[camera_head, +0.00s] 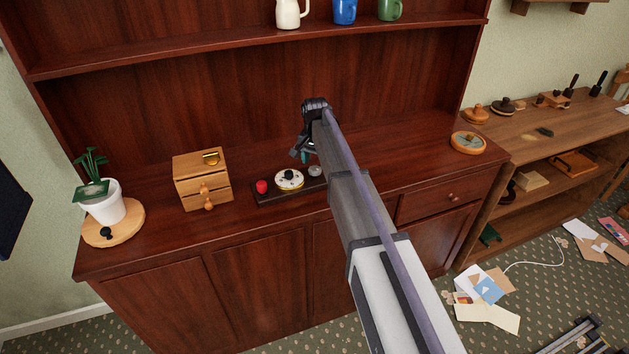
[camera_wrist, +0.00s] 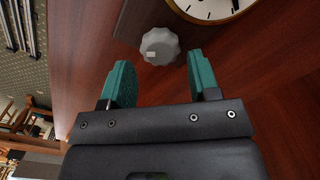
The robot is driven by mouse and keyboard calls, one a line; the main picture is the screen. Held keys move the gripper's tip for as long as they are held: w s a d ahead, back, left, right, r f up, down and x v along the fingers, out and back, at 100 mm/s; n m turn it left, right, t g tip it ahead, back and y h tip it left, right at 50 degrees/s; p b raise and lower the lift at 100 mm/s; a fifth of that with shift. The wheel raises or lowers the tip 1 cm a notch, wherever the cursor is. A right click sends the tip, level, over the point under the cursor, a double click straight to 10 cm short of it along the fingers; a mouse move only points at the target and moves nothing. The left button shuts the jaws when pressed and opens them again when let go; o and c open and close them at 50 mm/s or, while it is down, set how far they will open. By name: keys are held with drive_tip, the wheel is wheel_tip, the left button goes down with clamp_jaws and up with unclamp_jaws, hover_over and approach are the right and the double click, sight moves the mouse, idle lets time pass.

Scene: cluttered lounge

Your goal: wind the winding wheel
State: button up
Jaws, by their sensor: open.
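The winding wheel, a grey scalloped knob (camera_wrist: 160,45), lies just ahead of my open jaws in the wrist view. It shows small in the head view (camera_head: 315,170), at the right end of a dark base (camera_head: 263,199). A white round dial (camera_head: 289,182) with dark marks sits beside it; part of the dial also shows in the wrist view (camera_wrist: 208,8). My gripper (camera_wrist: 158,66) has its two teal fingers apart, one toward each side of the knob, holding nothing. The fingers look apart from the knob; their height above it is unclear.
A red knob (camera_head: 262,187) is at the base's left end. A small wooden drawer box (camera_head: 203,180) and a potted plant (camera_head: 103,203) stand further left on the cabinet. A round wooden dish (camera_head: 468,143) is at right. The cabinet top between is clear.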

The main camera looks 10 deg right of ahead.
sight(315, 168)
wheel_tip(315, 168, down, 4)
drive_tip(key=shift+r+b, duration=0.1)
drive_tip(key=shift+b, duration=0.95)
drive_tip(key=shift+r, duration=0.1)
drive_tip(key=shift+c, duration=0.5)
drive_tip(key=c, duration=0.6)
drive_tip(key=shift+o, duration=0.2)
drive_tip(key=m, duration=0.3)
